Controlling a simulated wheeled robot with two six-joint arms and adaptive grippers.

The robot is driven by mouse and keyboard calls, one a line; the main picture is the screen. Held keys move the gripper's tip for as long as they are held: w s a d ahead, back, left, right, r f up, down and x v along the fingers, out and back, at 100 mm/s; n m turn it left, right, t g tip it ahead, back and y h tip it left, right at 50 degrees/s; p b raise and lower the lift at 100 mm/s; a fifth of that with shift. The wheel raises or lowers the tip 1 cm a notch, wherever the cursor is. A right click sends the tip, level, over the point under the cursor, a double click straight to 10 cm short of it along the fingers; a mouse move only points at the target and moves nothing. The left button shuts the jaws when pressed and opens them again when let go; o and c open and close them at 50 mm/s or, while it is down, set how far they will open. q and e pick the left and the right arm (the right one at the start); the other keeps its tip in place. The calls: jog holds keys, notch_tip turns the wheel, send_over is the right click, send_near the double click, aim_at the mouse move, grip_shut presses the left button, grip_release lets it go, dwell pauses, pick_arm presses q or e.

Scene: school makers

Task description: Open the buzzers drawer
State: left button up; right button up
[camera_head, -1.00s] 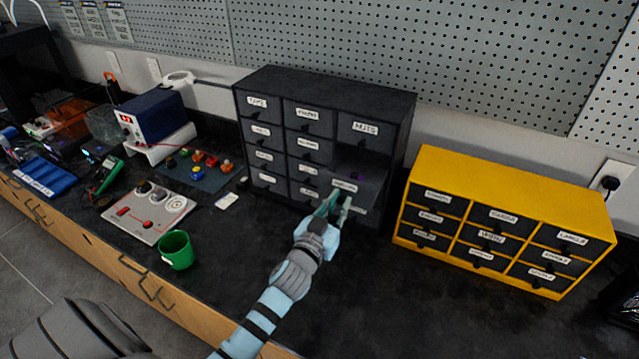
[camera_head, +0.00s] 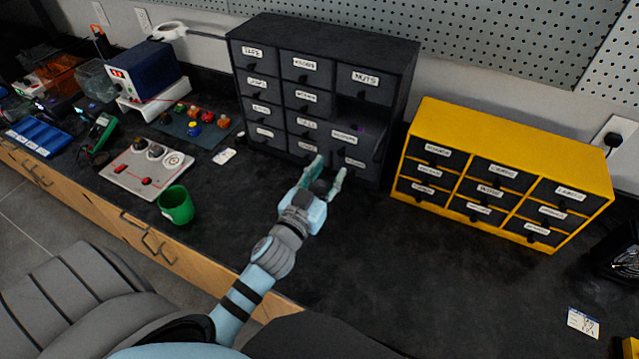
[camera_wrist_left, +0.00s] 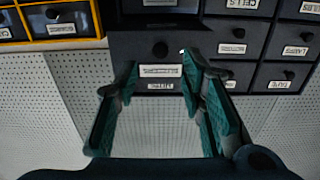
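The dark grey drawer cabinet (camera_head: 400,95) stands against the wall in the head view. In its right column, the drawer (camera_head: 352,140) below the one labelled NUTS is pulled out, with a dark gap above its front. Its label is too blurred to read surely. In the left wrist view, which looks upside down, this drawer front (camera_wrist_left: 125,48) sticks out with a round dark knob and a white label. My left gripper (camera_head: 327,170) is open and empty in front of and below the drawer, its teal fingers (camera_wrist_left: 161,68) spread apart. My right gripper is not in view.
A yellow cabinet (camera_head: 515,145) of small drawers stands to the right. A green cup (camera_head: 176,205), a control panel (camera_head: 146,168) and a blue device (camera_head: 148,80) are to the left.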

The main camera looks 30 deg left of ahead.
pick_arm(q)
jog(key=s, duration=0.6)
jog(key=shift+d, duration=0.35)
